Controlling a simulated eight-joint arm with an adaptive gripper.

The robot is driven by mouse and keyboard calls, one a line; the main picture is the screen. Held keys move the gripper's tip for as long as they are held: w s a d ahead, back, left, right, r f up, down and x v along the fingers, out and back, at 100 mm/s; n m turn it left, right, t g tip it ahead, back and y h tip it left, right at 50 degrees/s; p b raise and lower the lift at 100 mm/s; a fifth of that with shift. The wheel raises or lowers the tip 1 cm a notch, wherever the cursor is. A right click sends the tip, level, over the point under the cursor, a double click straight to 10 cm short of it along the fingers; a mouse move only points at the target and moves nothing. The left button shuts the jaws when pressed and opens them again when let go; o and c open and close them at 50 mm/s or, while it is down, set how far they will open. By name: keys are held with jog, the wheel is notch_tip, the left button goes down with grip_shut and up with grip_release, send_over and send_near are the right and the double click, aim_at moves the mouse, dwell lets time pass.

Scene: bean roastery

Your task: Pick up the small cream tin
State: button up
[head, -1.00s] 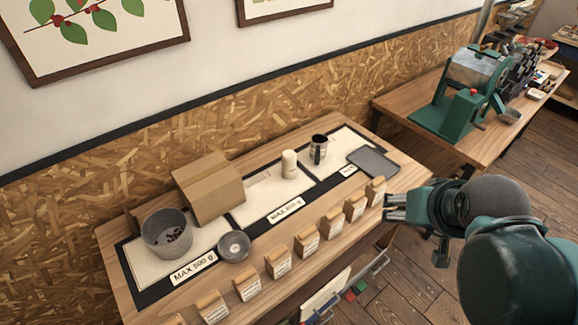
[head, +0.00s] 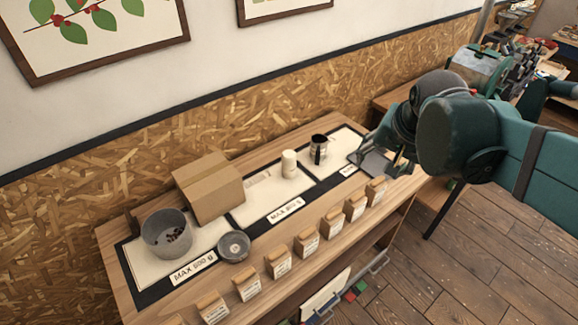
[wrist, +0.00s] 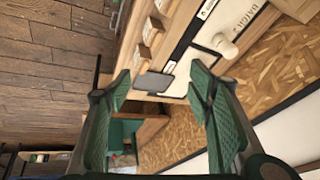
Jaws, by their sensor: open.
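The small cream tin (head: 289,164) stands upright on the middle white panel of the table in the head view. In the wrist view a pale cylinder (wrist: 224,46), which looks like this tin, shows at the upper right. My gripper (head: 380,163) is to the right of the tin, above the table's right end near the dark tray, and apart from the tin. In the wrist view my gripper (wrist: 163,84) has its two green fingers spread with nothing between them.
A dark metal mug (head: 319,147) stands just right of the tin. A flat dark tray (head: 372,164) lies at the right. A cardboard box (head: 209,187), a grey bucket (head: 166,233) and a small bowl (head: 234,245) stand left. Several labelled wooden blocks (head: 305,243) line the front edge.

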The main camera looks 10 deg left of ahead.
jog(key=w+a+f+m+g, duration=0.1)
jog(key=w+a+f+m, duration=0.15)
jog(key=w+a, duration=0.55)
jog(key=m+g, duration=0.3)
jog(key=m, duration=0.3)
send_near(288, 154)
jog(key=s+d+r, duration=0.1)
jog(key=s+d, duration=0.2)
jog(key=d, duration=0.5)
jog(key=w+a+f+m, duration=0.1)
jog(key=a+f, duration=0.1)
jog(key=f, duration=0.1)
jog(key=w+a+f+m, duration=0.1)
jog(key=a+f, duration=0.2)
jog(key=w+a+f+m+g, duration=0.1)
jog(key=w+a+f, duration=0.1)
jog(key=f, duration=0.1)
jog(key=shift+a+f+h, duration=0.25)
jog(key=shift+a+h, duration=0.05)
jog(key=shift+a, duration=0.05)
jog(key=shift+w+a+f, duration=0.1)
jog(key=shift+a+f, duration=0.25)
jog(key=shift+f, duration=0.15)
jog(key=shift+f, duration=1.25)
jog(key=shift+d+f, duration=0.15)
jog(key=shift+f, duration=2.45)
